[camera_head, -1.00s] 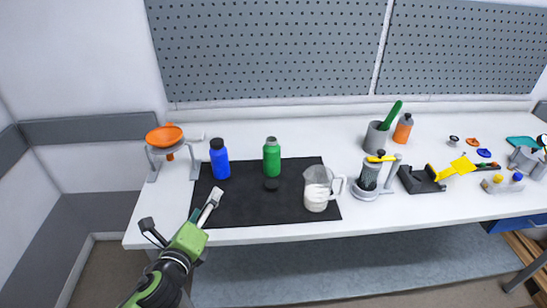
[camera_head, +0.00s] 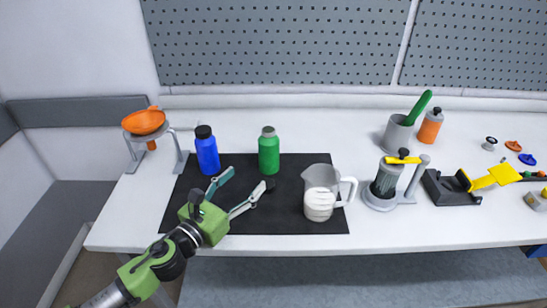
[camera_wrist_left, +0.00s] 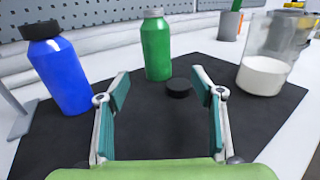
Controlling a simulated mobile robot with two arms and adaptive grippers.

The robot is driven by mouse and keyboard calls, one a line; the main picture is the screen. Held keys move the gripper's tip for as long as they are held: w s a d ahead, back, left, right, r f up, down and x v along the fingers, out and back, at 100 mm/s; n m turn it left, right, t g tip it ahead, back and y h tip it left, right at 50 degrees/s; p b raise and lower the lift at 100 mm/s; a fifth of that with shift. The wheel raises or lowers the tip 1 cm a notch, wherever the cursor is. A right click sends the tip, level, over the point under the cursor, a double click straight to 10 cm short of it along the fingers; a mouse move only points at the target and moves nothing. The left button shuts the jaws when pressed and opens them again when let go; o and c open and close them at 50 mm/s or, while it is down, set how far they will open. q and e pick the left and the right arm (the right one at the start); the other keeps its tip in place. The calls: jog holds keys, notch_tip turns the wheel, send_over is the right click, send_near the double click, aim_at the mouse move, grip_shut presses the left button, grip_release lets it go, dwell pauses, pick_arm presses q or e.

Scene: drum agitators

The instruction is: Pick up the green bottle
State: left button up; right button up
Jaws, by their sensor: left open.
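The green bottle (camera_head: 269,152) stands upright at the back of the black mat (camera_head: 290,222), with a grey top. It also shows in the left wrist view (camera_wrist_left: 156,48), straight ahead between and beyond the fingers. A small black cap (camera_wrist_left: 178,87) lies on the mat in front of it. My left gripper (camera_head: 245,184) is open and empty over the mat, nearer the front edge than the bottle and apart from it. Its two fingers also show spread in the left wrist view (camera_wrist_left: 160,92). My right gripper is not in view.
A blue bottle (camera_head: 207,152) with a black cap stands left of the green one. A clear jug (camera_head: 320,192) with white contents stands to the right. An orange funnel on a stand (camera_head: 144,122) is at the left; a grey device (camera_head: 388,180) stands right of the mat.

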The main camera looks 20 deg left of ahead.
aim_at(265, 159)
pick_arm(q)
jog(key=shift+w+d+r+p, duration=0.15)
jog(key=shift+w+p, duration=0.15)
jog(key=shift+w, duration=0.3)
jog(key=p+x, duration=0.1)
jog(key=x, duration=0.5)
jog(key=shift+w, duration=0.2)
jog(key=shift+a+p+x, duration=0.1)
jog(key=shift+p+x, duration=0.3)
jog(key=shift+x, duration=1.15)
jog(key=shift+a+p+x, duration=0.15)
jog(key=shift+p+x, duration=0.25)
jog(key=shift+x, duration=1.1)
jog(key=shift+f, duration=0.25)
jog(key=shift+r, duration=0.1)
jog(key=c, duration=1.4)
